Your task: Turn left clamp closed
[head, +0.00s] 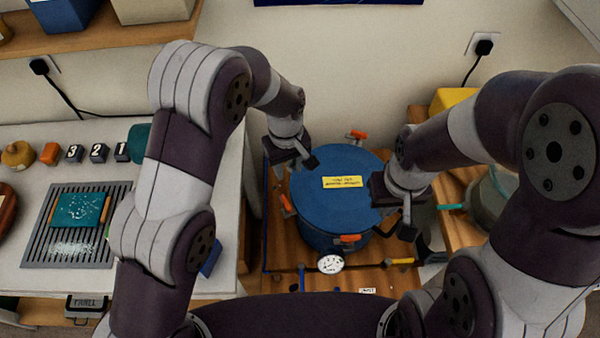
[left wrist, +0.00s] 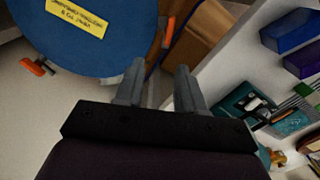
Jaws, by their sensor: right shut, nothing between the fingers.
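A round blue pot with a blue lid (head: 312,190) stands on the wooden surface, with a yellow label on top. The left clamp (head: 287,204) has an orange handle at the lid's left rim; it also shows in the left wrist view (left wrist: 168,32), beyond the gap between my fingers. Other orange-handled clamps are at the back (head: 357,136) and front (head: 348,239) of the rim. My left gripper (head: 294,166) is open and empty above the lid's back left edge, apart from the left clamp. My right gripper (head: 408,230) is shut and empty at the lid's right side.
A dial gauge (head: 331,262) sits in front of the pot. A white bench (head: 130,270) at the left holds a grey slatted mat (head: 40,250), numbered blocks and other items. A yellow object (head: 452,98) stands at the back right. A narrow gap separates the bench and the pot's stand.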

